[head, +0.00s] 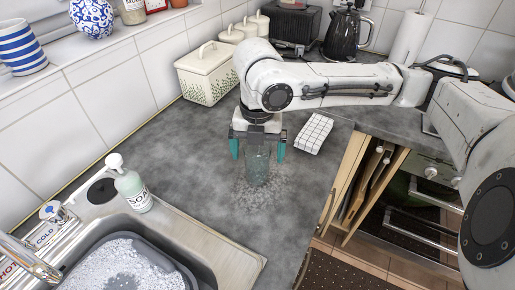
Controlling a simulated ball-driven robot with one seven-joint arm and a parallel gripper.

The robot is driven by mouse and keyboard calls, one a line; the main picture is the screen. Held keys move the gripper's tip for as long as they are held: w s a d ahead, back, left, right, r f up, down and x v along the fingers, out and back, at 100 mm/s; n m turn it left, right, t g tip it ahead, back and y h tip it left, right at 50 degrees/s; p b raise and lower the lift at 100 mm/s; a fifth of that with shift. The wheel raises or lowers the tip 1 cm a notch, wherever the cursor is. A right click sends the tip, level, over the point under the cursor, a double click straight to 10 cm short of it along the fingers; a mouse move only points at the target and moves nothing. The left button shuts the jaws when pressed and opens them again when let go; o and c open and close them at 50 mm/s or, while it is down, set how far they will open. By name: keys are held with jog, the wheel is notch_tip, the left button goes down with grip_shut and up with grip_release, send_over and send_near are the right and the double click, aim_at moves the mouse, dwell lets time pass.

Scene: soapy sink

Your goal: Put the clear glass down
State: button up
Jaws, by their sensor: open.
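The clear glass (258,168) stands upright on the grey counter, with a patch of small suds or droplets around its base. My gripper (257,149) is above and around the top of the glass. Its two teal fingers are spread, one on each side of the glass, with the jaws open. The glass's rim is partly hidden by the gripper body, and I cannot tell whether a finger touches it.
A soap bottle (133,188) stands by the sink (190,232), which holds a grey basin (180,274) full of suds. A folded checked cloth (314,132) lies right of my gripper. A cream bread bin (207,75) stands behind. The counter (190,150) left of the glass is clear.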

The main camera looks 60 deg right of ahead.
jog(key=shift+r, duration=0.1)
notch_tip(320, 180, up, 12)
jog(key=shift+p, duration=0.35)
